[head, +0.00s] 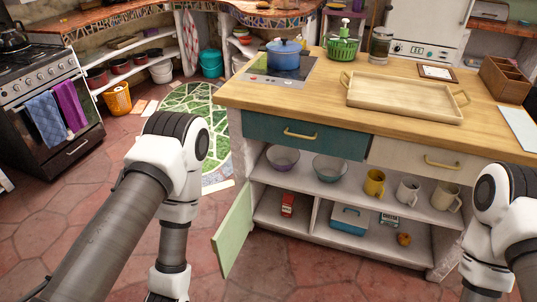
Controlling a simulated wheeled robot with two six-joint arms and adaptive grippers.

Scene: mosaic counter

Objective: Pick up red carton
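A small red carton (287,205) stands upright in the left compartment of the counter's bottom shelf (268,216). The light green cabinet door (233,229) beside that compartment stands open. My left arm comes in from the left and bends down in front of the counter's left side. Its gripper is below the picture's edge. My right arm is at the right edge, in front of the counter's right end. Its gripper is out of the picture too. Both arms are apart from the carton.
The upper shelf holds two bowls (330,168) and several mugs (374,183). A blue-lidded box (348,219) and a small orange-brown object (404,239) sit right of the divider. The wooden tray (404,98) and blue pot (284,54) stand on top. Tiled floor (75,215) is open at left.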

